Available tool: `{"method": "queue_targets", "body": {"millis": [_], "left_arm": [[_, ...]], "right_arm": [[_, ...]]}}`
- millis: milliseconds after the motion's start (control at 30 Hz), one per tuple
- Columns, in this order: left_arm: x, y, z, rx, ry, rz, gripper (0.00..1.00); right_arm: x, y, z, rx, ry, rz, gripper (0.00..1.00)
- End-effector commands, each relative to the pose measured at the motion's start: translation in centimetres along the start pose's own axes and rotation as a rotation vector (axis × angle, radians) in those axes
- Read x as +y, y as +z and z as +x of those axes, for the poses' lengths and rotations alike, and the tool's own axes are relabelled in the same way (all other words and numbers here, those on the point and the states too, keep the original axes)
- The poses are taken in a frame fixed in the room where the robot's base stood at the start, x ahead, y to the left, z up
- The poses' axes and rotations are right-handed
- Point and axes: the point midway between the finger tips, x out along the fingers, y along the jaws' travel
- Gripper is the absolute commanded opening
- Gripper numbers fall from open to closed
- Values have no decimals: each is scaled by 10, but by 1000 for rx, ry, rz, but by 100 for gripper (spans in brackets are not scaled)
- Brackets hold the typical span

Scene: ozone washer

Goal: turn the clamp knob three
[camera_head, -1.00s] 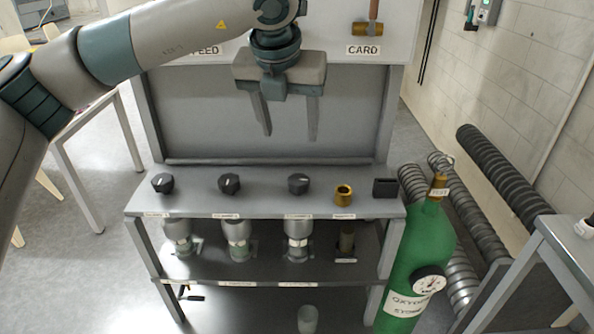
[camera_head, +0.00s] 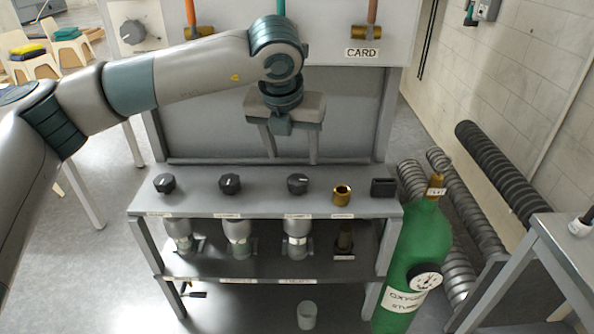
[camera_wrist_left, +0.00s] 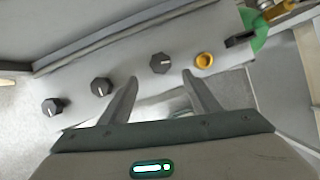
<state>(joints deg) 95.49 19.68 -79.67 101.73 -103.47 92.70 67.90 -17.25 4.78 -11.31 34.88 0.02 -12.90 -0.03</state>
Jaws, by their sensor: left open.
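Three black knobs with white pointer marks stand in a row on the grey bench top. The third knob (camera_head: 297,184) is the rightmost of the row, with a small blurred label below it. It also shows in the left wrist view (camera_wrist_left: 160,64). My left gripper (camera_head: 292,160) is open and empty, fingers pointing down, above and behind the third knob in the head view. In the left wrist view the fingertips (camera_wrist_left: 160,77) stand apart, on either side of the line to that knob, and do not touch it. My right gripper is not in view.
The other knobs (camera_head: 230,184) (camera_head: 165,183) sit to the left. A brass fitting (camera_head: 342,195) and a black block (camera_head: 383,187) are to the right. A grey upright panel (camera_head: 215,120) stands behind the bench top. A green oxygen cylinder (camera_head: 418,240) stands at its right end.

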Motion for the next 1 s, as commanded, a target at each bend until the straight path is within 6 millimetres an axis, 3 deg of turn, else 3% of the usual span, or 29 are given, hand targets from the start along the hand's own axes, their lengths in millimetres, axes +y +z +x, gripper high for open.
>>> {"method": "queue_targets", "body": {"millis": [133, 533, 733, 1000], "left_arm": [[0, 0, 25, 4, 1, -1, 57], [0, 0, 90, 3, 0, 0, 57], [0, 0, 104, 0, 0, 0, 57], [0, 0, 108, 0, 0, 0, 57]], "right_arm": [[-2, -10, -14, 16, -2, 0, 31], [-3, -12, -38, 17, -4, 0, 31], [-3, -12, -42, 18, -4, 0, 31], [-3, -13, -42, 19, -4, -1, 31]]}}
